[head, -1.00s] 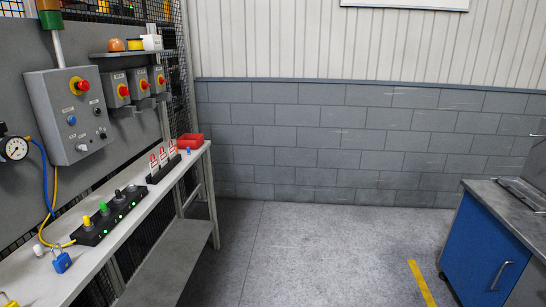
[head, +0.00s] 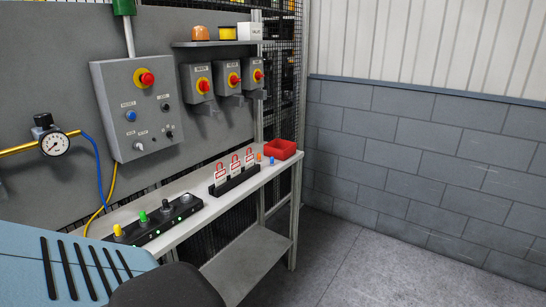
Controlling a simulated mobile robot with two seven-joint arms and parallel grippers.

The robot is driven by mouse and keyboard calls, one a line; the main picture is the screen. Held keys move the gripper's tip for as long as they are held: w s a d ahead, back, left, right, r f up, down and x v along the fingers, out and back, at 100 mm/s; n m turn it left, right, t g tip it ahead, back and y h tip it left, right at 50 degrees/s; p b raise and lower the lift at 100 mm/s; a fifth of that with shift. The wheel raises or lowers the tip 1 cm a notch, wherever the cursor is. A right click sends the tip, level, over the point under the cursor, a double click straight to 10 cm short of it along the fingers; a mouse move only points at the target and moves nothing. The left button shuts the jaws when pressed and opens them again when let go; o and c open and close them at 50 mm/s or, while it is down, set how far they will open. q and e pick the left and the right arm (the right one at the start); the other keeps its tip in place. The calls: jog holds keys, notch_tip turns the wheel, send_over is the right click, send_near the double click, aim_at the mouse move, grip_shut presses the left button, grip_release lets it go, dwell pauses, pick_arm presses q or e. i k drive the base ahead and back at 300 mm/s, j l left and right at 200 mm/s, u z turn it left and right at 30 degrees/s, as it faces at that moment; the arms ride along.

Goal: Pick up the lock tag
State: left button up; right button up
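Three white lock tags with red padlock marks stand upright in a row in a black holder (head: 236,181) on the bench. They are the left tag (head: 219,175), the middle tag (head: 235,167) and the right tag (head: 249,159). Neither gripper can be made out. A blue-grey panel with dark slots and a dark rounded part, which seem to be my own body, fill the lower left and hide the near end of the bench.
The narrow bench (head: 189,225) also carries a black strip (head: 155,224) with knobs, a red bin (head: 280,149) and small blue and orange pieces. A grey control box (head: 137,105), switch boxes and a gauge (head: 55,143) are on the panel behind. Floor (head: 370,270) is clear at right.

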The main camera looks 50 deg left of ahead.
aim_at(249, 159)
jog(key=i+u, duration=0.15)
jog(key=i, duration=0.3)
jog(key=i+l+u, duration=0.15)
jog(key=i, duration=0.25)
jog(key=i+l+u, duration=0.2)
jog(key=i, duration=0.2)
jog(key=i+l+u, duration=0.2)
jog(key=i+u, duration=0.2)
jog(key=i+l+u, duration=0.25)
jog(key=u, duration=0.15)
jog(key=i+l+u, duration=0.5)
jog(key=l+u, duration=0.3)
